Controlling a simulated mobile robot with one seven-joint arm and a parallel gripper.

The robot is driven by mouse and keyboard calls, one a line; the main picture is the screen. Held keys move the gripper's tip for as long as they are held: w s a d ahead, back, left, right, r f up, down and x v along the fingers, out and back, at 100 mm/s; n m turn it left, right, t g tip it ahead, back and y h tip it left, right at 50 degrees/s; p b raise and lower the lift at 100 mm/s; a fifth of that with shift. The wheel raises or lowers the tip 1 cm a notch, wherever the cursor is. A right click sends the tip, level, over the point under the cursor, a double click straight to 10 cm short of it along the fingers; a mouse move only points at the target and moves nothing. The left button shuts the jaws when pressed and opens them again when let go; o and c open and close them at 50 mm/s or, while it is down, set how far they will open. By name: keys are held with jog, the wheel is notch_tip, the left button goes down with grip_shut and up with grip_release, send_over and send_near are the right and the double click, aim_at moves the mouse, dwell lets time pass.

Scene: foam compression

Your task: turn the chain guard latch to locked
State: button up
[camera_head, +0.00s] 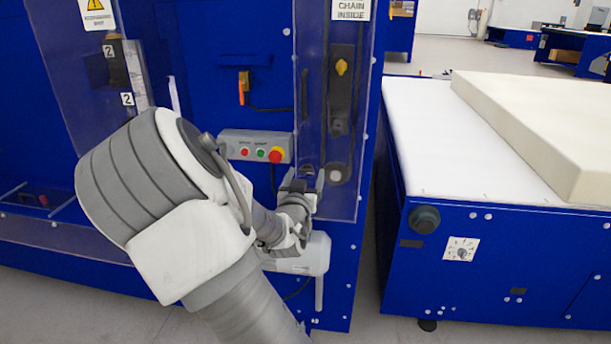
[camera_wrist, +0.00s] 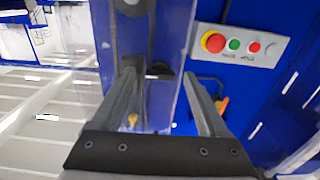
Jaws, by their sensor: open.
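A clear chain guard (camera_head: 315,120) with a "CHAIN INSIDE" sign (camera_head: 351,9) covers a dark strip on the blue machine's front. Near its lower left edge is a small dark fitting (camera_head: 306,170), probably the latch. I cannot tell which way it is turned. My gripper (camera_head: 299,185) is just below this fitting in the head view and partly hides that area. In the wrist view my gripper (camera_wrist: 160,78) is open, with its two fingers apart and nothing clearly held. A dark fitting (camera_wrist: 158,69) shows between the fingertips; contact cannot be told.
A button box (camera_head: 255,147) with red and green buttons is mounted left of the guard; the wrist view shows it right of the fingers (camera_wrist: 240,43). An orange handle (camera_head: 243,87) is above it. A white-topped table (camera_head: 430,130) with a foam block (camera_head: 545,125) stands right.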

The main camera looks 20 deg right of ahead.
grip_shut()
jog(key=shift+n, duration=0.3)
jog(key=n+p, duration=0.1)
jog(key=n, duration=0.2)
jog(key=shift+r+n+p, duration=0.1)
jog(key=shift+n+p, duration=0.25)
jog(key=shift+n, duration=0.05)
jog(key=n+p, duration=0.1)
jog(key=n, duration=0.3)
jog(key=shift+n+p, duration=0.3)
jog(key=n+p, duration=0.1)
jog(key=n, duration=0.3)
jog(key=shift+p, duration=0.3)
jog(key=shift+n+p, duration=0.5)
jog(key=shift+n, duration=2)
